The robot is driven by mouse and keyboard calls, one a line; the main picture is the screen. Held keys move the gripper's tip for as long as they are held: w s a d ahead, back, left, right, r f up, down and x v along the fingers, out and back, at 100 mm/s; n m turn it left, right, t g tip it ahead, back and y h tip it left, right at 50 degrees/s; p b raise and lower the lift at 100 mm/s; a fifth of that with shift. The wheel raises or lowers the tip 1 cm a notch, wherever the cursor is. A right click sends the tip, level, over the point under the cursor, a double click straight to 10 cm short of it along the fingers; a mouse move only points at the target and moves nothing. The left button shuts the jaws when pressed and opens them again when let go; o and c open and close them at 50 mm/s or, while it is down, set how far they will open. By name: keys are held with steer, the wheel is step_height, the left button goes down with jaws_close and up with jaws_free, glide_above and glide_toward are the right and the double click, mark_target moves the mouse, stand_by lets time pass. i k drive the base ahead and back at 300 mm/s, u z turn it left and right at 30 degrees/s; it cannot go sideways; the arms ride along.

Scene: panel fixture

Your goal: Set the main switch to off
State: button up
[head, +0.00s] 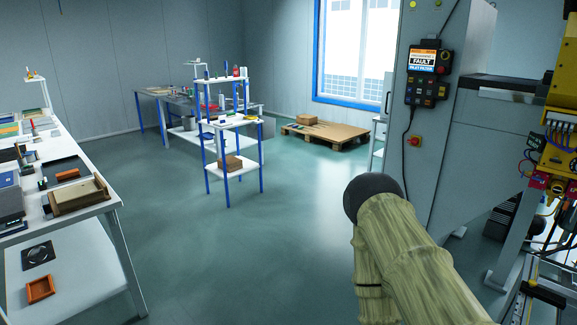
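A tall grey cabinet (465,150) stands at the right. On its face is a dark control panel with a lit screen (422,60) that reads FAULT, with rows of small buttons below (422,92). A small red control on a yellow base (414,141) sits on the cabinet below the panel. It may be the main switch, but its setting is too small to tell. My arm rises from the bottom right, in front of the cabinet's lower part. My gripper does not show.
A white workbench (95,212) with trays and parts runs along the left. A blue-legged shelf cart (232,122) stands mid-room, with a bench behind. A pallet with a flat carton (325,133) lies by the window. Yellow machinery (562,125) is at the far right. The middle floor is clear.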

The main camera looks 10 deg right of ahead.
mark_target(415, 142)
steer(key=z, duration=0.55)
steer(key=i, duration=1.9)
steer(key=z, duration=0.95)
steer(key=i, duration=1.2)
steer(key=u, duration=0.35)
